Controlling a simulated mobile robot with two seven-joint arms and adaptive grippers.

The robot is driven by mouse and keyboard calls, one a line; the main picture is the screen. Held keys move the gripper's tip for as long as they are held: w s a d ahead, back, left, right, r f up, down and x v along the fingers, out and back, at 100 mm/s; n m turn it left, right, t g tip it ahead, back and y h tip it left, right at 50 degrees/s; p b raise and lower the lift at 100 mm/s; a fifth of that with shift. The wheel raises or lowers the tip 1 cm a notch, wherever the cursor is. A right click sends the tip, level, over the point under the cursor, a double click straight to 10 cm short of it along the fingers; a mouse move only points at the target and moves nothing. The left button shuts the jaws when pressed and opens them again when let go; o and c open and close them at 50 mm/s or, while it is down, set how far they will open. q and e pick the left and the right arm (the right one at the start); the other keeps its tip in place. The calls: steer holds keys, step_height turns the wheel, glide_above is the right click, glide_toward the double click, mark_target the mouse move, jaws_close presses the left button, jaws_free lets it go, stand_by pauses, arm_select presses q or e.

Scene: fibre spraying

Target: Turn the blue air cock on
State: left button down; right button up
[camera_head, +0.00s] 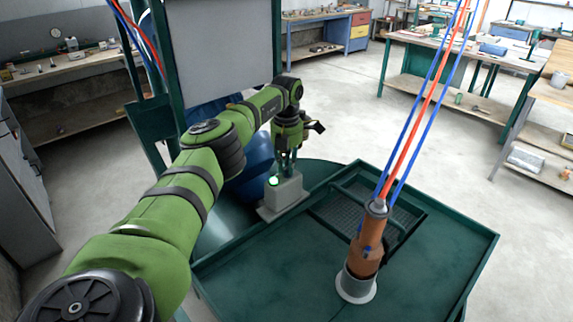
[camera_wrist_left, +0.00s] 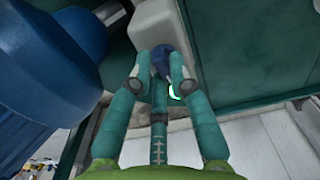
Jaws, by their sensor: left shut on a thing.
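The blue air cock (camera_wrist_left: 160,58) shows between my left fingertips in the left wrist view, against a grey block. The same grey block (camera_head: 285,193) stands at the tray's far left corner in the head view, with a green light (camera_head: 273,181) on it. My left gripper (camera_head: 286,171) is over the top of this block, pointing down. In the left wrist view my left gripper (camera_wrist_left: 161,70) is shut on the blue cock, whose handle is partly hidden by the fingers. My right gripper is not in view.
A dark green tray table (camera_head: 450,250) holds an orange-brown spray tool (camera_head: 368,250) upright in a grey holder (camera_head: 356,289), with red and blue hoses rising from it. A large blue rounded body (camera_wrist_left: 45,60) is close to the left of my gripper. Workbenches stand further back.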

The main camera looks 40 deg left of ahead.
arm_select(q)
steer(key=shift+f+m, duration=0.1)
steer(key=shift+m, duration=0.5)
steer(key=c, duration=1.1)
jaws_free()
steer(key=shift+c, duration=0.2)
step_height(320, 180, up, 12)
